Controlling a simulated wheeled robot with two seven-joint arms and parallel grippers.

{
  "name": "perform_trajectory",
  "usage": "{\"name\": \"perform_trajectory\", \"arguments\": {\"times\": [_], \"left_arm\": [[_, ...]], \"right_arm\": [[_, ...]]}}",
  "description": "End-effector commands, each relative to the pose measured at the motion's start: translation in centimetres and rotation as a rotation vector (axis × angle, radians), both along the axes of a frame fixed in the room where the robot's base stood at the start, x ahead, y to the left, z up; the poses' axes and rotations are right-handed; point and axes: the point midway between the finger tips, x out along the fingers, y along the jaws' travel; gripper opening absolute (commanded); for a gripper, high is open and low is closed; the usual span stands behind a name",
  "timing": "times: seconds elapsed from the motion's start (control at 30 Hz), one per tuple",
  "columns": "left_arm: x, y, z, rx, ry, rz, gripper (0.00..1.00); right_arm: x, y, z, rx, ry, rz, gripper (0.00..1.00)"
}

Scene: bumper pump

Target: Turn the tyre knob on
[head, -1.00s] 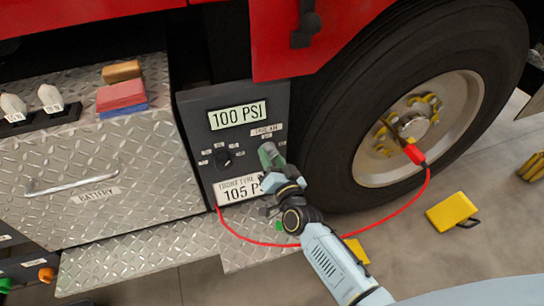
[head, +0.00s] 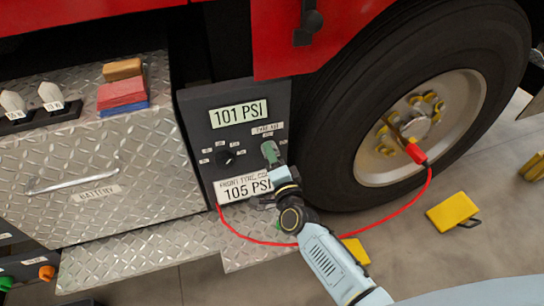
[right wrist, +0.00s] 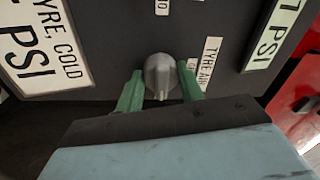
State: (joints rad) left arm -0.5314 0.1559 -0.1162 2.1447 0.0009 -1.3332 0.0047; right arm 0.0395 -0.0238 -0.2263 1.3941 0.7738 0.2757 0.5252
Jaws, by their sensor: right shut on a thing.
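The grey tyre knob (right wrist: 160,76) is on the dark pump panel (head: 188,118), seen in the right wrist view under a label reading roughly "TYRE AIR". My right gripper (right wrist: 160,92) has its green fingers on both sides of the knob and is shut on it. In the head view my right gripper (head: 270,153) is against the panel's right part and hides the knob. The display (head: 238,113) reads 101 PSI. My left gripper is not in view.
A black selector knob (head: 224,158) sits left of my gripper on the panel. A red hose (head: 385,222) runs from the panel to the wheel (head: 455,115). A yellow chock (head: 452,212) lies on the floor. A metal battery drawer (head: 95,165) is at the left.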

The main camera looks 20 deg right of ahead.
Motion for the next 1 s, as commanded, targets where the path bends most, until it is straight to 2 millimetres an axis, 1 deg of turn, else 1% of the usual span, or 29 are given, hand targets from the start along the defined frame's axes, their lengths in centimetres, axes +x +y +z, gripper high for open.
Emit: {"name": "perform_trajectory", "arguments": {"times": [0.5, 0.53, 0.67, 0.7, 1.0], "left_arm": [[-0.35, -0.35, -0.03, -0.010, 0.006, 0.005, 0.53], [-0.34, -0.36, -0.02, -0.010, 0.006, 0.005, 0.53], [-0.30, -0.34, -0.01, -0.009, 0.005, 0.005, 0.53], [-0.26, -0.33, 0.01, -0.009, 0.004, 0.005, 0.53], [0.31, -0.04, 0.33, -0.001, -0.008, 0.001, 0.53]], "right_arm": [[-0.04, 0.05, -0.04, 0.022, 0.001, 0.000, 0.15], [-0.04, 0.05, -0.04, 0.022, 0.002, 0.001, 0.40], [-0.03, 0.04, -0.03, 0.021, 0.001, 0.000, 0.57], [-0.03, 0.04, -0.02, 0.020, 0.001, 0.000, 0.59], [-0.24, 0.01, -0.02, 0.019, 0.001, 0.000, 0.59]]}}
